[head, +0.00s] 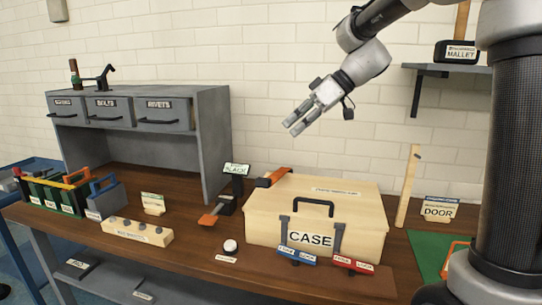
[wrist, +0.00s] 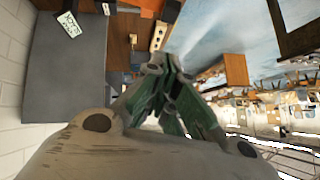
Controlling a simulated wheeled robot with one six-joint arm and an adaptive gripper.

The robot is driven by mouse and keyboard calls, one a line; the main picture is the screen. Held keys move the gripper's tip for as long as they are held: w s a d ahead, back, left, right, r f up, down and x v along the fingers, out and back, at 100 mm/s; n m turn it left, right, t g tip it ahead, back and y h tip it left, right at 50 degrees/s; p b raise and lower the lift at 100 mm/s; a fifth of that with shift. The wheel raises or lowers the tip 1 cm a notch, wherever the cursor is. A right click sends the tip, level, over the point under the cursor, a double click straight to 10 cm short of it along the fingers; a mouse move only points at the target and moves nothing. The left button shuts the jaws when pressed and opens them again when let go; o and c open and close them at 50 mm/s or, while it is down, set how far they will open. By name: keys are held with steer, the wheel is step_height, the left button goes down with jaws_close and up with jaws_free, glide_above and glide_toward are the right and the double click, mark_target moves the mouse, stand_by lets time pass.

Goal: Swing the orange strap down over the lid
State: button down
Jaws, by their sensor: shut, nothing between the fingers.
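The closed wooden case (head: 262,213) stands on the bench, with a pale lid (head: 345,187), a dark handle and a CASE label. An orange strap-like piece (head: 277,175) with a dark part shows at the lid's back left corner. Another orange-ended piece (head: 208,220) on a dark bar lies on the bench left of the case. I cannot tell whether these two belong together. My gripper (head: 292,128) is shut and empty, high above the case and apart from it. Its fingers also show in the wrist view (wrist: 168,75).
A grey drawer cabinet (head: 215,135) stands at the back left. A small sign (head: 237,169) stands left of the case. A blue latch tag (head: 297,256) and a red one (head: 352,264) sit at the case's front. An upright wooden post (head: 408,188) stands to its right.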

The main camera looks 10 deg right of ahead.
steer(key=x, duration=0.4)
steer(key=d+f+x, duration=0.1)
steer(key=x, duration=0.3)
steer(key=s+x, duration=0.1)
steer(key=x, duration=0.3)
steer(key=shift+d+f, duration=0.15)
steer(key=shift+f, duration=0.05)
steer(key=shift+s+f, duration=0.1)
steer(key=shift+f, duration=0.4)
